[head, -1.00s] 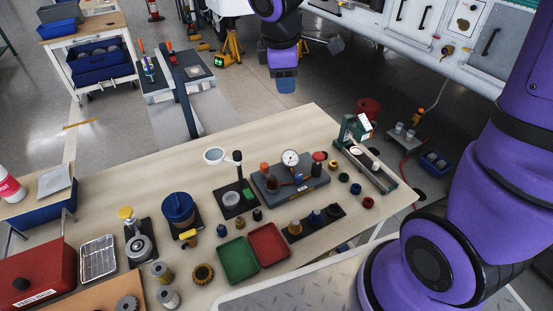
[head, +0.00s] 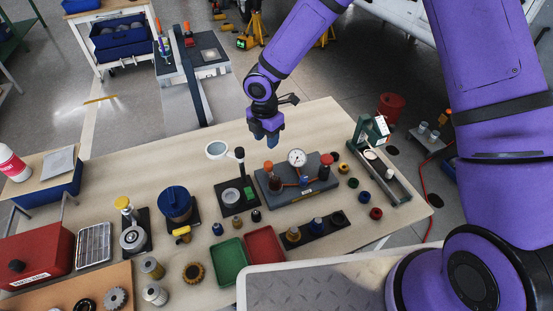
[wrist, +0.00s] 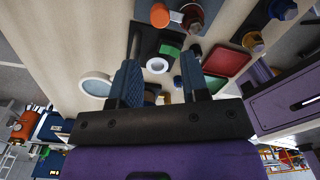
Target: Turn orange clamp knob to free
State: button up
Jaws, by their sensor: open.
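An orange knob (head: 268,166) stands at the left end of a dark grey fixture block (head: 318,187) that carries a round white dial gauge (head: 297,157). In the wrist view an orange round top (wrist: 160,15) shows near the upper edge, beside a dark red-brown part (wrist: 192,16). My gripper (head: 265,138) hangs above the table, just behind the orange knob in the head view, with nothing held. Its two blue fingers (wrist: 158,75) are apart in the wrist view. I see no contact with the knob.
Left of the fixture stand a black post stand (head: 239,178) and a round magnifier (head: 216,150). Green (head: 231,262) and red (head: 264,245) trays lie in front. A green frame stand (head: 380,165) is at right. Bare tabletop lies behind the magnifier.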

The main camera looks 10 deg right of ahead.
aim_at(268, 164)
notch_tip(268, 164, down, 11)
jog(key=shift+s+f, duration=0.1)
jog(key=shift+f, duration=0.05)
dwell(0.4)
jog(key=shift+c, duration=0.4)
jog(key=c, duration=0.6)
